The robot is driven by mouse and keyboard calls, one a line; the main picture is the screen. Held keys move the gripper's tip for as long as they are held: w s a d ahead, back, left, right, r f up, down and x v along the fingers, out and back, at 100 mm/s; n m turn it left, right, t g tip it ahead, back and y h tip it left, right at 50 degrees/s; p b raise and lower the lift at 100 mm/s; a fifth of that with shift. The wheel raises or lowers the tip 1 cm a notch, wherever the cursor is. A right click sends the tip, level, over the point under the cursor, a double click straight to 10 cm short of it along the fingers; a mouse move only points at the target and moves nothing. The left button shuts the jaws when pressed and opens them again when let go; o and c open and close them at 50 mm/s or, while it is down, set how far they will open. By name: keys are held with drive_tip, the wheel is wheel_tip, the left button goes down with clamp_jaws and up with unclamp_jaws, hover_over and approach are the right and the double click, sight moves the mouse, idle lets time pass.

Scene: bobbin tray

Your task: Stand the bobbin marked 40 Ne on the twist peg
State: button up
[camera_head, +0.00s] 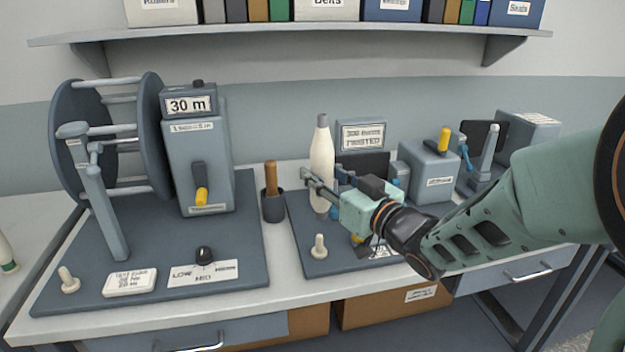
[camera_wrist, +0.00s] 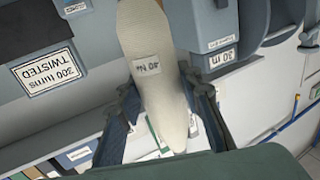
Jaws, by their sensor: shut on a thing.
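The cream bobbin (camera_head: 322,160) stands upright in my gripper (camera_head: 322,190), with a grey tip at its top. In the wrist view the bobbin (camera_wrist: 158,85) shows an upside-down label that reads 40 Ne, and the fingers of my gripper (camera_wrist: 160,115) lie on both sides of it. A short cream peg (camera_head: 319,246) stands empty at the front of the right-hand grey board, by the device whose display reads TWISTED (camera_head: 362,135). The bobbin is above this peg in the picture; I cannot tell whether its lower end touches the board.
The left board carries a reel (camera_head: 80,140), a 30 m unit (camera_head: 198,150) and another empty cream peg (camera_head: 68,280). A dark cup with a wooden handle (camera_head: 273,205) stands close left of the bobbin. Another bobbin (camera_head: 7,252) shows partly at the left edge.

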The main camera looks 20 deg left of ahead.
sight(324, 216)
drive_tip(key=shift+s+a+f, duration=0.1)
drive_tip(key=shift+a+f, duration=0.05)
drive_tip(key=shift+f, duration=0.1)
drive_tip(key=shift+f+b, duration=1.35)
drive_tip(key=shift+f, duration=0.4)
drive_tip(key=shift+f, duration=0.15)
drive_tip(key=shift+f+b, duration=2.65)
drive_tip(key=shift+b, duration=0.05)
drive_tip(key=o, duration=1.3)
drive_tip(key=v, duration=1.2)
